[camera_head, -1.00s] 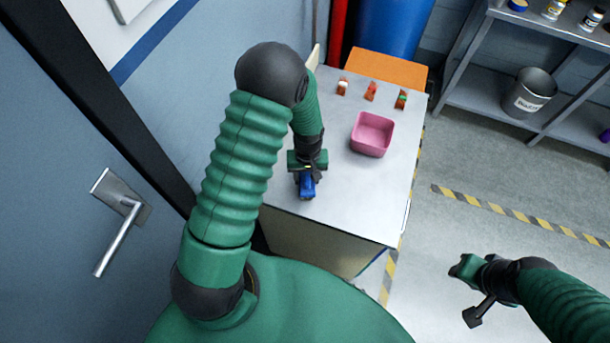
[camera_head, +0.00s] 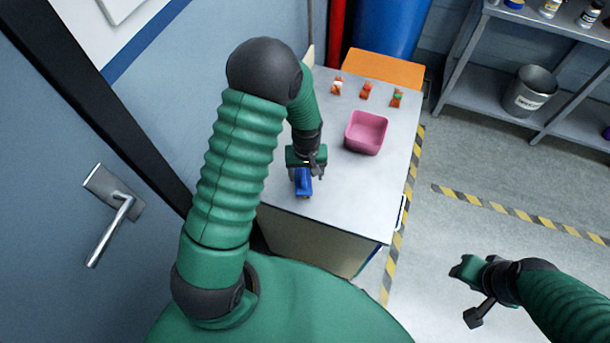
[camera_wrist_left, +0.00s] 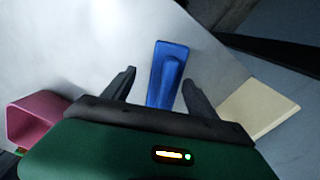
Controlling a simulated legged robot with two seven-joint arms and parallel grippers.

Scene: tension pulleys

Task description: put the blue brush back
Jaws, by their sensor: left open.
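The blue brush (camera_head: 303,182) lies on the grey table top (camera_head: 345,205) near its front left part. In the left wrist view the brush (camera_wrist_left: 168,72) lies between the two dark fingers, with a gap on both sides. My left gripper (camera_head: 303,168) is over the brush, and its fingers (camera_wrist_left: 160,85) are open; it covers part of the brush in the head view. My right gripper (camera_head: 465,270) is out to the right, away from the table, above the floor; its finger opening is not clear.
A pink bin (camera_head: 366,132) stands on the table right of the brush and shows in the left wrist view (camera_wrist_left: 35,120). Several small orange items (camera_head: 367,90) stand along the back. A shelf with a metal bucket (camera_head: 530,92) is at the right. A door handle (camera_head: 112,205) is at the left.

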